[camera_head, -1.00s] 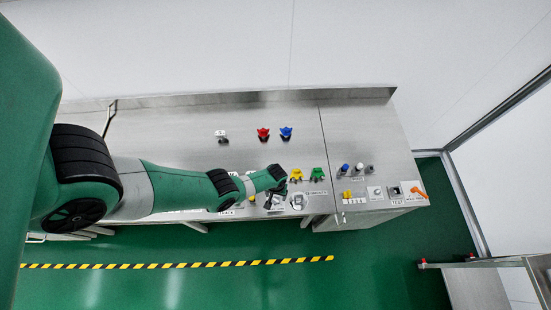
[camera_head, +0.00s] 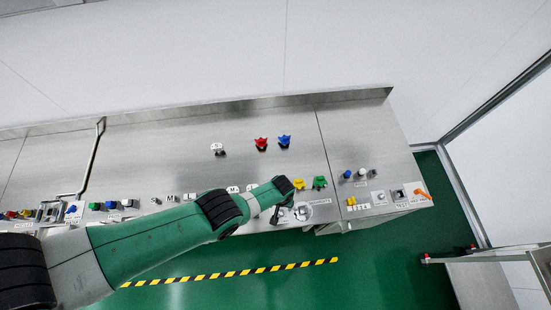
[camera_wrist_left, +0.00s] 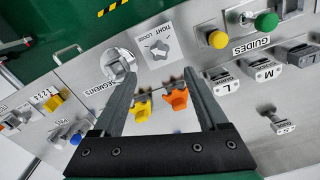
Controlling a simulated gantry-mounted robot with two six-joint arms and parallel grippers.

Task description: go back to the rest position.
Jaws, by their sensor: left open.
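My left arm (camera_head: 150,238) reaches in from the lower left in the head view. Its left gripper (camera_head: 285,203) is over the front edge of the steel bench, beside a round dial (camera_head: 304,212). In the left wrist view the left gripper (camera_wrist_left: 160,75) is open, its two fingers apart with nothing held. A yellow knob (camera_wrist_left: 142,110) and an orange knob (camera_wrist_left: 176,98) on the panel show between the fingers, beyond them. I cannot tell how far they are from the fingers. My right gripper is in neither view.
The steel bench (camera_head: 180,140) carries several controls. A bent metal handle (camera_head: 93,155) rises at left. Green floor lies in front.

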